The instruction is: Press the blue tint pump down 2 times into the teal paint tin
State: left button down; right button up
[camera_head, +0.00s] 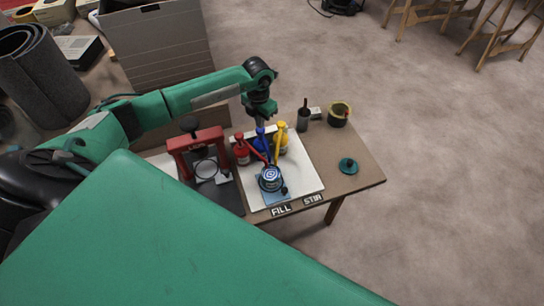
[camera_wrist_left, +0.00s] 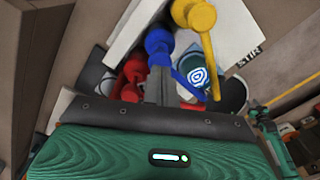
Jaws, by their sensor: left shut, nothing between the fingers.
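The blue tint pump (camera_head: 259,144) stands between the red and yellow pumps on a white board, its spout reaching toward the tin. It also shows in the left wrist view (camera_wrist_left: 159,44). The paint tin (camera_head: 270,186) stands in front of the pumps, with a blue and white swirl in its open top; in the left wrist view (camera_wrist_left: 202,79) its inside looks teal. My left gripper (camera_head: 261,123) points down just above the blue pump's head. Its fingers (camera_wrist_left: 158,86) are shut and empty; whether they touch the pump is unclear. My right gripper is out of view.
The red pump (camera_head: 241,153) and yellow pump (camera_head: 281,141) stand close on either side. A red press frame (camera_head: 188,147) is at the left. A dark bottle (camera_head: 303,121), a yellow-rimmed pot (camera_head: 339,114) and a teal lid (camera_head: 348,165) are on the right, with bare tabletop around them.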

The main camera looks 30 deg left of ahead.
pick_arm(q)
notch_tip(320, 180, up, 6)
jog(key=p, duration=0.3)
dwell(0.3)
jog(key=shift+s+f, duration=0.1)
dwell(0.3)
